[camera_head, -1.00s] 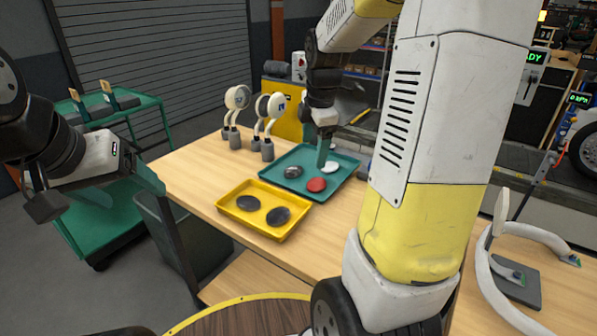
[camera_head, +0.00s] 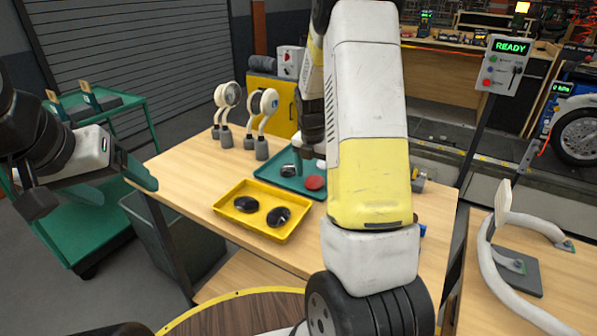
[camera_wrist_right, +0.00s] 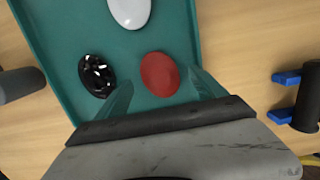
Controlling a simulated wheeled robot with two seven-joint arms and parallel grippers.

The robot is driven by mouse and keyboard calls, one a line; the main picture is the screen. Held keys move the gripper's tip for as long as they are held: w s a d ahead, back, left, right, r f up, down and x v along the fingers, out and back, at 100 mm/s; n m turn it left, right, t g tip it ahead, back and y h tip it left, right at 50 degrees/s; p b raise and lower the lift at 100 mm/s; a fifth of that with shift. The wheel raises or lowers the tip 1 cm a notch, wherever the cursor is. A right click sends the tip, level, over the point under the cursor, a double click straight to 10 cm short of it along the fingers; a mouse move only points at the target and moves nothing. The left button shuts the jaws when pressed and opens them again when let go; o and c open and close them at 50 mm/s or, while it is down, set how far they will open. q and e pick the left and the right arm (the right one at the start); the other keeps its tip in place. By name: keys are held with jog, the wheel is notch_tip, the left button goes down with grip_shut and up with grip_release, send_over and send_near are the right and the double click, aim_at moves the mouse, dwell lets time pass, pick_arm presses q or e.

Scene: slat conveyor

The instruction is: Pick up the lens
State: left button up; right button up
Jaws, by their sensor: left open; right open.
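The green tray (camera_head: 262,174) holds a red oval lens (camera_head: 314,183), a dark glossy one (camera_head: 288,171) and a white one (camera_head: 321,163). In the right wrist view, the red lens (camera_wrist_right: 160,74) appears between the fingertips of my open, empty right gripper (camera_wrist_right: 159,80). The dark speckled lens (camera_wrist_right: 97,74) is just left of the left finger, and the white lens (camera_wrist_right: 130,12) lies farther off. I cannot tell the fingers' height above the tray. In the head view, my right arm partly hides the tray. My left gripper (camera_head: 140,172) is open and empty, left of the table.
A yellow tray (camera_head: 229,220) with two black ovals (camera_head: 278,217) stands in front of the green tray. Two white ring-shaped stands (camera_head: 262,105) rise behind it. Blue-ended dark hardware (camera_wrist_right: 287,78) lies right of the tray. Bare tabletop (camera_head: 185,170) lies at left.

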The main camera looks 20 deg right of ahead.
jog(key=shift+f, duration=0.6)
jog(key=c, duration=1.4)
jog(key=shift+c, duration=0.2)
